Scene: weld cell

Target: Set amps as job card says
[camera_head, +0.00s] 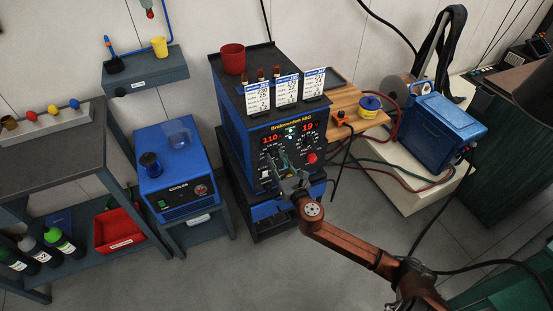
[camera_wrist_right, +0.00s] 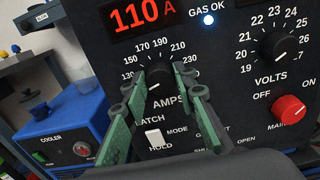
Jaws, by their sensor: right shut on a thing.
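The blue and black welder (camera_head: 290,146) stands in the middle of the head view. Its red amps display (camera_wrist_right: 135,16) reads 110 A, and the head view shows 19 on the second display. The dark amps knob (camera_wrist_right: 158,77) sits below the amps display, inside a printed scale. My right gripper (camera_head: 277,160) is at the panel; its green fingers (camera_wrist_right: 161,83) are shut on the amps knob from both sides and partly hide the scale. Three white cards (camera_head: 287,90) stand on the welder's top; their small print is unclear. My left gripper is out of view.
The volts knob (camera_wrist_right: 281,46) and red main switch (camera_wrist_right: 288,110) lie right of the amps knob. The white mode switch (camera_wrist_right: 154,138) is just below it. A red cup (camera_head: 232,59) stands on the welder. The blue cooler (camera_head: 176,170) stands to the left.

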